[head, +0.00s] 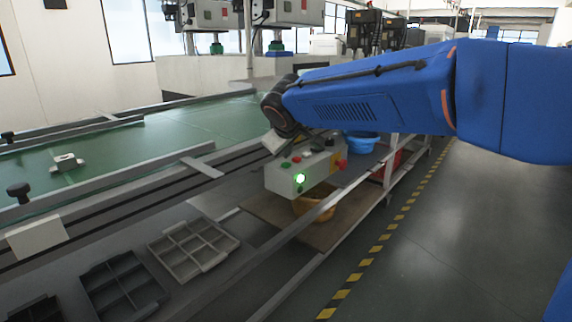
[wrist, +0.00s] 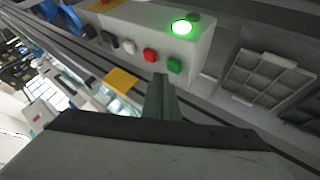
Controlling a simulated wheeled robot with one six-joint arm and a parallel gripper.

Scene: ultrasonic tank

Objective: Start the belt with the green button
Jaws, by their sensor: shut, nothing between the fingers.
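The control box (head: 281,183) stands beside the belt in the head view, with a lit green lamp (head: 299,179) on its front face. The wrist view shows the box (wrist: 205,47) from above, with the green button (wrist: 175,65), a red button (wrist: 149,55), a white button (wrist: 129,46) and a black one (wrist: 109,40) in a row. The lamp (wrist: 181,27) glows there too. My gripper (wrist: 160,82) is shut and empty, its tips pointing toward the green and red buttons. I cannot tell any contact; they look apart. The head view mostly hides the fingers behind my arm.
The green belt (head: 190,132) runs along the left, with a small metal part (head: 67,162) on it. Grey divided trays (head: 193,250) lie in front of the box. A blue basin (head: 361,143) and an orange bowl (head: 314,209) are below and behind. The floor at right is clear.

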